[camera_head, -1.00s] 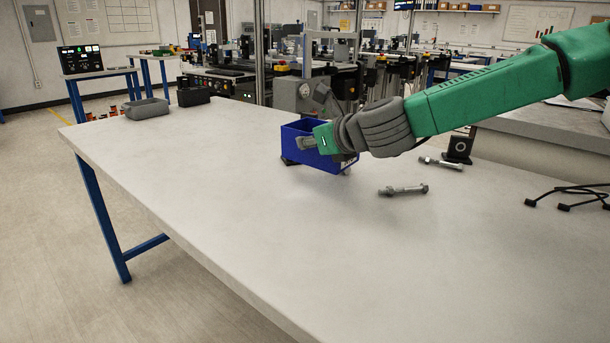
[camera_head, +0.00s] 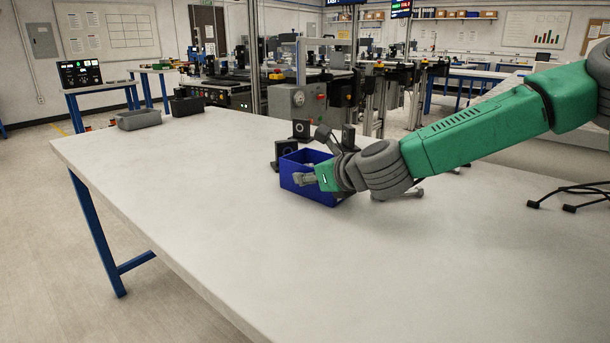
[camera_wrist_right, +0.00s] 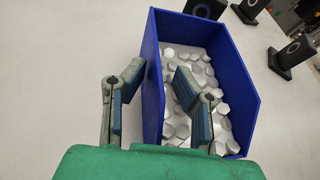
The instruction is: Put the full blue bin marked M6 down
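The blue bin (camera_head: 318,194) stands on the grey-white table (camera_head: 210,190), and its base looks flat on the surface. In the right wrist view the bin (camera_wrist_right: 240,80) holds many light grey hexagonal pieces (camera_wrist_right: 215,100). No M6 mark is readable. My right gripper (camera_head: 318,172) is at the bin's near side in the head view. In the wrist view the right gripper (camera_wrist_right: 158,82) straddles one bin wall, one finger outside and one inside. The fingers are apart with gaps beside the wall, so it looks open. My left gripper is not in view.
Black blocks with round openings (camera_head: 301,129) stand just behind the bin, one close to it. A bolt (camera_head: 412,192) lies partly behind my right wrist. Grey (camera_head: 138,119) and black (camera_head: 187,103) bins stand at the far left. Black cables (camera_head: 570,195) lie at right. The front table is clear.

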